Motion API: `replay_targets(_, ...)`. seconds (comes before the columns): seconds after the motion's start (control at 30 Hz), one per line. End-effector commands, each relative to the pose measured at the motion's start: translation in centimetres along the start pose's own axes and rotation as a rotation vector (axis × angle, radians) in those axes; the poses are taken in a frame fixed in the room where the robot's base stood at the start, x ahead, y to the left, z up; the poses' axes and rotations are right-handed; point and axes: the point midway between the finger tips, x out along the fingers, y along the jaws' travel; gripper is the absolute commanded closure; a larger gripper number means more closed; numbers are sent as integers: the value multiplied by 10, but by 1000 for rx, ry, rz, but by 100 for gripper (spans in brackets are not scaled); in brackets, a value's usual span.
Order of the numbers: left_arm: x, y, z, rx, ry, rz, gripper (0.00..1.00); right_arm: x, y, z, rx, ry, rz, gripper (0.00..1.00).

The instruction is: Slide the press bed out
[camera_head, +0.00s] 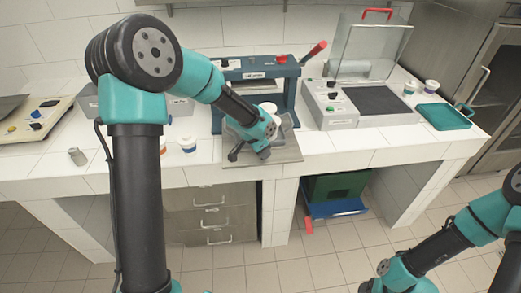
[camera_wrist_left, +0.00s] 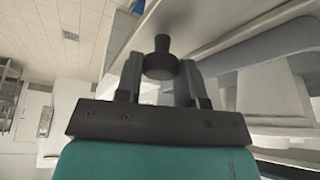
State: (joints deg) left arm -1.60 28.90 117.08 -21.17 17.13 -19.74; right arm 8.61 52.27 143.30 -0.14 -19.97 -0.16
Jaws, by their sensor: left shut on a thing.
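The press (camera_head: 292,82) is a blue frame with a red-handled lever, standing on the counter's back half. Its grey bed (camera_head: 286,152) extends out in front of the frame to the counter's front edge. A white cup-like item (camera_head: 268,107) shows on the bed, partly hidden by my left arm. My left gripper (camera_head: 238,153) is low at the bed's front left. In the left wrist view its fingers (camera_wrist_left: 160,78) are shut on a dark round knob (camera_wrist_left: 161,62). Part of my right gripper (camera_head: 368,287) shows at the bottom edge, its fingers mostly cut off.
A sealing machine (camera_head: 340,112) with a raised clear lid stands right of the press. A green tray (camera_head: 443,116) and small cups (camera_head: 431,86) are farther right. More cups (camera_head: 188,144) and a small metal piece (camera_head: 77,156) stand left. A green crate (camera_head: 338,186) is below the counter.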

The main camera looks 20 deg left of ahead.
Motion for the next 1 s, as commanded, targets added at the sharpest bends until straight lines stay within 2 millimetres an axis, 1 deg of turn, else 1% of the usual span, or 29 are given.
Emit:
replay_targets(0.03, 1, 6, 3, -1, -12, 10, 62, 0, 0, 0, 0, 0, 0, 40)
replay_targets(0.27, 1, 4, 2, 0, -9, 8, 40, 0, 0, 0, 0, 0, 0, 40)
replay_targets(0.5, 0, 3, 2, 0, -7, 6, 40, 0, 0, 0, 0, 0, 0, 40)
replay_targets(0.63, -5, 2, 1, 0, -5, 4, 40, 0, 0, 0, 0, 0, 0, 40)
replay_targets(0.77, -18, 2, 1, 0, -4, 3, 40, 0, 0, 0, 0, 0, 0, 40)
replay_targets(0.87, -32, 2, 0, 0, -3, 3, 40, 0, 0, 0, 0, 0, 0, 40)
replay_targets(1.0, -58, 2, 0, 0, -2, 2, 40, 0, 0, 0, 0, 0, 0, 40)
